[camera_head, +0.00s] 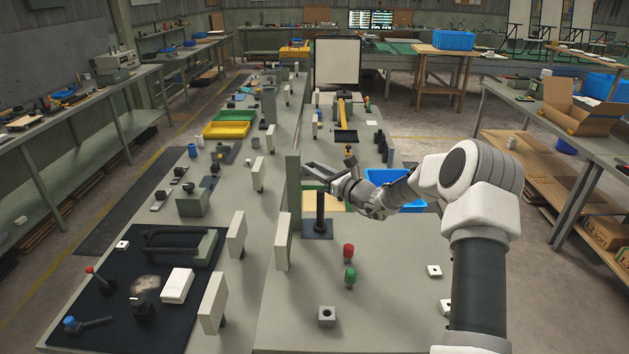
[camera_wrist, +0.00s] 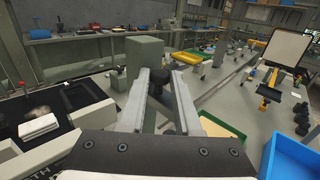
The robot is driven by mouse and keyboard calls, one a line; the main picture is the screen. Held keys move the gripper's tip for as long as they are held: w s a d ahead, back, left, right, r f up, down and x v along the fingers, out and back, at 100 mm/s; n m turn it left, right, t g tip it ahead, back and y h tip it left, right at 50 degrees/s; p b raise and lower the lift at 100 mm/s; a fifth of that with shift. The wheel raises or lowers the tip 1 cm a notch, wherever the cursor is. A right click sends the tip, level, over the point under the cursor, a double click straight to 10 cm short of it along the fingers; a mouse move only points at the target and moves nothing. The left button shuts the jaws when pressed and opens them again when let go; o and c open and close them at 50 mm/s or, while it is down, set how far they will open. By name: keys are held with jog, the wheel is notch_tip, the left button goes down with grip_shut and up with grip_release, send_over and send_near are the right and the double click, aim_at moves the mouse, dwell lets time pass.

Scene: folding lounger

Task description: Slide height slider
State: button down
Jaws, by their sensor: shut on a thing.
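The height slider seems to be the stand with a black upright post (camera_head: 320,212) on a dark square base (camera_head: 317,232). Its top is hidden behind my gripper (camera_head: 312,170), which reaches in from the right.
A red knob (camera_head: 348,250) and a green knob (camera_head: 350,274) stand on the near bench. Upright pale plates (camera_head: 283,240) line its left side. A blue bin (camera_head: 385,178) lies behind my arm. A black panel (camera_head: 120,325) holds a handle and switches. The bench's near right is mostly clear.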

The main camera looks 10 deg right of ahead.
jog(key=shift+r, duration=0.9)
jog(key=c, duration=0.6)
grip_release()
jog(key=shift+s+d+f, duration=0.1)
jog(key=b+v, duration=0.3)
jog(key=v, duration=1.4)
jog(key=shift+s, duration=0.1)
